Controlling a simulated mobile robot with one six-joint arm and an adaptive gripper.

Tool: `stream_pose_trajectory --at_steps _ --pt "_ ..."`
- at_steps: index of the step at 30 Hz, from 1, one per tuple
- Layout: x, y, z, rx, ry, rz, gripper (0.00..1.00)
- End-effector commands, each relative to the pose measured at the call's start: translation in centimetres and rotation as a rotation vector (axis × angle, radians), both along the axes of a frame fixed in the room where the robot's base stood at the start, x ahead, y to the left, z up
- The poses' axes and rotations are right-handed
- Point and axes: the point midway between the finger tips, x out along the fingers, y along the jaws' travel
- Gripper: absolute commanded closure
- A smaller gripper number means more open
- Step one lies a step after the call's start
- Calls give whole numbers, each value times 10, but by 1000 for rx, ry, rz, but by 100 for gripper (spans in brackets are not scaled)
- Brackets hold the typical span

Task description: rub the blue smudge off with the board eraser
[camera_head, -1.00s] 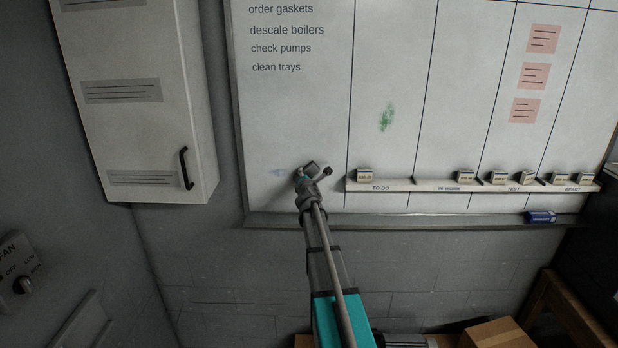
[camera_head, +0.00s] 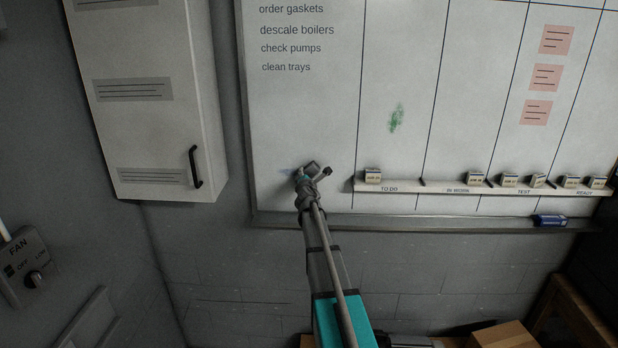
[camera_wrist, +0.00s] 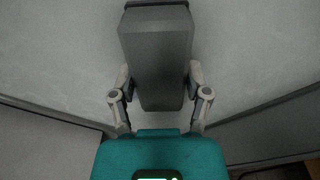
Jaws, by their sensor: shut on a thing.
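The blue smudge (camera_head: 286,172) is a faint pale blue mark low in the left column of the whiteboard (camera_head: 300,120). My gripper (camera_head: 309,175) is at the board just right of the smudge, and its head end may cover part of it. In the wrist view my gripper (camera_wrist: 160,92) is shut on a dark grey block, the board eraser (camera_wrist: 157,50), its fingers on both sides. The eraser lies close to the white board surface; I cannot tell whether it touches. No blue shows in the wrist view.
A green smudge (camera_head: 396,118) is on the board to the right. A ledge (camera_head: 445,187) with several small blocks starts right of my gripper. A blue item (camera_head: 549,220) rests on the bottom tray (camera_head: 430,223). A wall cabinet (camera_head: 150,110) stands left.

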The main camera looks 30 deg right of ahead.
Motion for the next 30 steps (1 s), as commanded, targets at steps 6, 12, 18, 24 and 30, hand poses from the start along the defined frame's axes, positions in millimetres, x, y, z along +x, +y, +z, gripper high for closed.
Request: stream_pose_trajectory --at_steps 6,12,18,24,30 --pt "10 10 0 0 1 1 76" --pt "12 12 0 0 -1 1 76" --pt "12 12 0 0 0 1 76" --pt "15 15 0 0 0 3 76" --pt "21 26 0 0 0 3 76"
